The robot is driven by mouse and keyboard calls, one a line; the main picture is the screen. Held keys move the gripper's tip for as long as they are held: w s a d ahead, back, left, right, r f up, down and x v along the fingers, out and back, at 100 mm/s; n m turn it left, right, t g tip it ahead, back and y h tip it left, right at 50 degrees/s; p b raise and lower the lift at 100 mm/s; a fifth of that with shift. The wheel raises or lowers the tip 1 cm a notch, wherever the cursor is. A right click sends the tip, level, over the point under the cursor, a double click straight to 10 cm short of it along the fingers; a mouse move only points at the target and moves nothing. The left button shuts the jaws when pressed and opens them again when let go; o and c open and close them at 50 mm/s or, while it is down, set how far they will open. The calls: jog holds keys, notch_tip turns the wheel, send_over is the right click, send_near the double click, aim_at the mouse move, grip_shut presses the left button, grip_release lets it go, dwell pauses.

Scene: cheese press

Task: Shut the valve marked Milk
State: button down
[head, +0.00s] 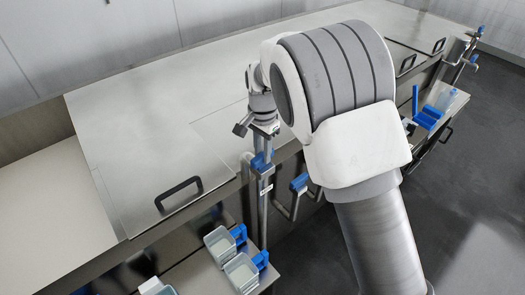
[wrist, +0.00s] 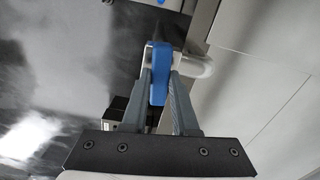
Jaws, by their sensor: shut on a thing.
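My gripper (head: 264,132) reaches down from my arm to a valve on an upright steel pipe at the vat's front. The valve's blue handle (head: 261,160) shows just below the jaws. In the wrist view my gripper (wrist: 161,82) has its two grey fingers shut on the blue handle (wrist: 159,74), one on each side. A small white label (head: 266,189) is on the pipe below the valve; its text is too small to read. Behind the handle in the wrist view is a pale rounded pipe end (wrist: 198,67).
A second blue handle (head: 299,183) sits on a pipe to the right, partly near my arm. Clear containers (head: 220,244) with blue handles stand below on a ledge. The vat lid (head: 150,130) has a black handle (head: 179,193). Dark floor is free at right.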

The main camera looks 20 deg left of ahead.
aim_at(262, 154)
jog(key=shift+m, duration=0.6)
jog(key=c, duration=0.7)
grip_release()
notch_tip(262, 154, up, 18)
jog(key=shift+f+b, duration=0.25)
jog(key=shift+b, duration=0.15)
